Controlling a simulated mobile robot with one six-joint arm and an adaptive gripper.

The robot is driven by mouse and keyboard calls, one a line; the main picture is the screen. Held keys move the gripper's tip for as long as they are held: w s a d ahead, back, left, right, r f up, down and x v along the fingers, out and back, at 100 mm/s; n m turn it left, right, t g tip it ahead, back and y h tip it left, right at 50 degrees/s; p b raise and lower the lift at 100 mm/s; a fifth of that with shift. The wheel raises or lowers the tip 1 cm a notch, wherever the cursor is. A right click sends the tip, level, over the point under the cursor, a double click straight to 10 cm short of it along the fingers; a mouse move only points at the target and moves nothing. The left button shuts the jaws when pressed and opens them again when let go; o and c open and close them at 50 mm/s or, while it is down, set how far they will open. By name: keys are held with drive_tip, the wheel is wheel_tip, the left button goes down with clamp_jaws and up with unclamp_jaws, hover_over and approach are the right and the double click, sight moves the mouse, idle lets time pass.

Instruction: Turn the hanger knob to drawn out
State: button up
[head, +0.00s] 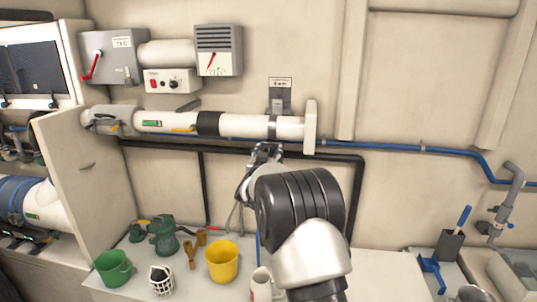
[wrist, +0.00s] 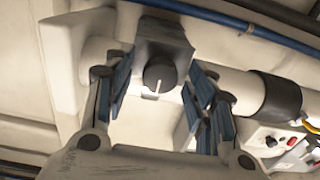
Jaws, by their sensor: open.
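The hanger knob (wrist: 160,76) is a dark round knob with a white pointer line, on a grey hanger bracket (wrist: 165,42) around the white pipe. In the wrist view it sits between the fingertips of my gripper (wrist: 157,92), which is open, with blue-padded fingers to either side. The fingers look apart from the knob; the exact depth is hard to tell. The pointer line points roughly down in that view. In the head view my gripper (head: 263,153) is just below the pipe (head: 255,126), under the labelled bracket (head: 279,98). The knob cannot be made out there.
A blue hose (head: 400,148) and a black tube frame (head: 205,165) run along the wall below the pipe. A flange plate (head: 310,127) ends the pipe at right. A yellow bucket (head: 223,262) and green cans stand on the bench below.

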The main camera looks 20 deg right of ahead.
drive_tip(key=c, duration=1.1)
